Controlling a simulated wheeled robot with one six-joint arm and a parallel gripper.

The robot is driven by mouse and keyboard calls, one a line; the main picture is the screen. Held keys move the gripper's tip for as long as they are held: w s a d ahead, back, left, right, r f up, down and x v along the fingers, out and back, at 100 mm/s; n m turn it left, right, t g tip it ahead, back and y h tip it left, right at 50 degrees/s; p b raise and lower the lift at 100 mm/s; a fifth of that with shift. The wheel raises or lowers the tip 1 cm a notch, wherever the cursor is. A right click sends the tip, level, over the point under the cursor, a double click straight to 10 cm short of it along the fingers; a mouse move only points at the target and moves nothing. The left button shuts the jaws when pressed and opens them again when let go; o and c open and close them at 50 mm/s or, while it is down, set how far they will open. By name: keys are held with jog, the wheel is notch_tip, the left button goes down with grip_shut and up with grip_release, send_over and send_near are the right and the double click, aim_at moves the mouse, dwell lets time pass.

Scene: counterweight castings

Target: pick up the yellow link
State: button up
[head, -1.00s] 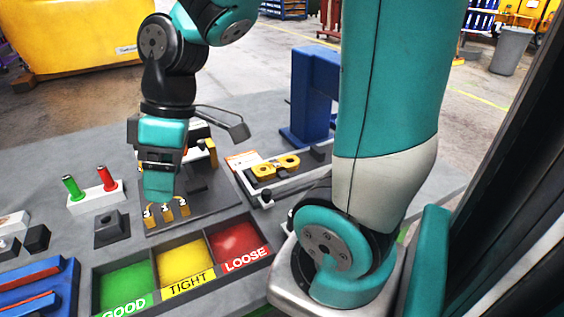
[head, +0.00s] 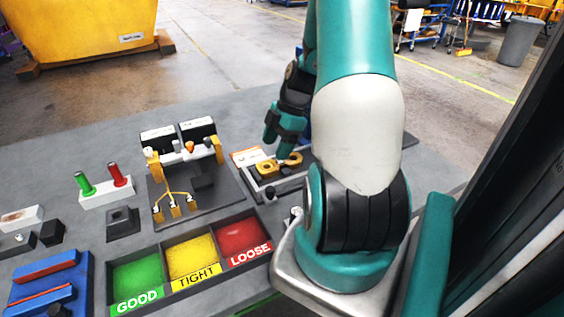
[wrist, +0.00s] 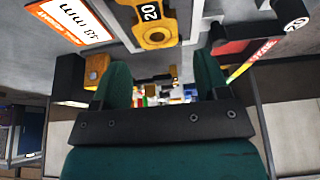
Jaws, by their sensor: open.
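The yellow link (head: 267,167), a flat piece with a round eye at each end, lies in the grey fixture to the right of the gauge plate in the head view. In the wrist view the yellow link (wrist: 156,36) is at the top centre, with a dark block marked 20 across it. My gripper (head: 275,146) is just behind and above the link in the head view, partly hidden by my arm. In the wrist view my gripper (wrist: 160,78) has its two teal fingers spread apart, with nothing held between them.
Green, yellow and red bins (head: 190,257) marked GOOD, TIGHT and LOOSE sit at the front. A gauge stand (head: 205,200) with yellow prongs is left of the link. Red and green plugs (head: 118,174) stand in a white block. The table's back left is clear.

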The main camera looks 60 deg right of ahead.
aim_at(268, 163)
jog(key=shift+p+x, duration=0.9)
jog(key=shift+x, duration=2.2)
jog(key=shift+w+d, duration=0.1)
jog(key=shift+w, duration=0.05)
jog(key=shift+c, duration=0.5)
jog(key=c, duration=1)
jog(key=shift+o, duration=0.2)
